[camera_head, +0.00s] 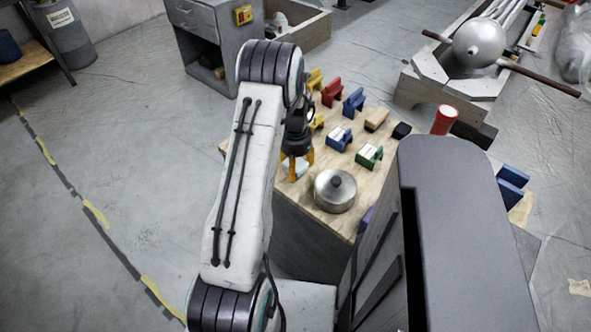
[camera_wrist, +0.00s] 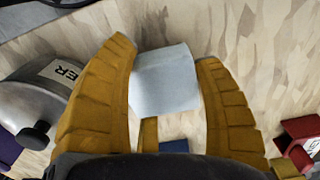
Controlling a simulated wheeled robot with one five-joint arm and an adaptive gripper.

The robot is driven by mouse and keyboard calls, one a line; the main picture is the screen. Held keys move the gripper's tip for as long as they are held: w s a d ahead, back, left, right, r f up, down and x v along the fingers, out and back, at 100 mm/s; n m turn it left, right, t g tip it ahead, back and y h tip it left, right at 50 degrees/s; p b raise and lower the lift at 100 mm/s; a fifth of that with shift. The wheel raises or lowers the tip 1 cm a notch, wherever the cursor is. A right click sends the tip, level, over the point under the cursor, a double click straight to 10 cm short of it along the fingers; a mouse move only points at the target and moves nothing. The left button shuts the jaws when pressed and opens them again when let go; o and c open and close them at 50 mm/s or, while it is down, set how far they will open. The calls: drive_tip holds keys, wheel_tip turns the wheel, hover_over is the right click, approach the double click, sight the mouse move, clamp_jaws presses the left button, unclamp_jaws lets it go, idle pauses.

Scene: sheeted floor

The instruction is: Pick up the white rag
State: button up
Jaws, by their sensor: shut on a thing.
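The white rag (camera_wrist: 166,80) is a pale, block-like folded piece between the two orange fingers of my gripper (camera_wrist: 170,95) in the wrist view. The fingers are shut on it, one along each side. In the head view my gripper (camera_head: 297,163) points down at the left edge of the wooden tabletop (camera_head: 310,205), with a bit of the white rag (camera_head: 294,170) showing between its fingers. I cannot tell whether the rag touches the wood.
A lidded metal pot (camera_head: 335,191) stands close to my gripper; it also shows at left in the wrist view (camera_wrist: 40,100). Several coloured holders, including a red one (camera_head: 331,92) and a green one (camera_head: 369,156), stand behind. A red can (camera_head: 444,120) is farther right.

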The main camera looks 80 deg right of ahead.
drive_tip(key=shift+s+a+r, duration=0.1)
drive_tip(key=shift+s+r, duration=0.15)
drive_tip(key=shift+r, duration=0.4)
drive_tip(key=shift+s+a+r, duration=0.1)
drive_tip(key=shift+s+r, duration=0.1)
drive_tip(key=shift+r, duration=0.4)
drive_tip(key=s+a+r, duration=0.1)
drive_tip(key=s+r, duration=0.1)
drive_tip(key=s, duration=0.1)
drive_tip(key=s+a+r, duration=0.2)
drive_tip(key=s, duration=0.1)
drive_tip(key=s+a+r+b, duration=0.1)
drive_tip(key=s+a+r, duration=0.1)
drive_tip(key=s, duration=0.1)
drive_tip(key=shift+s+r, duration=0.2)
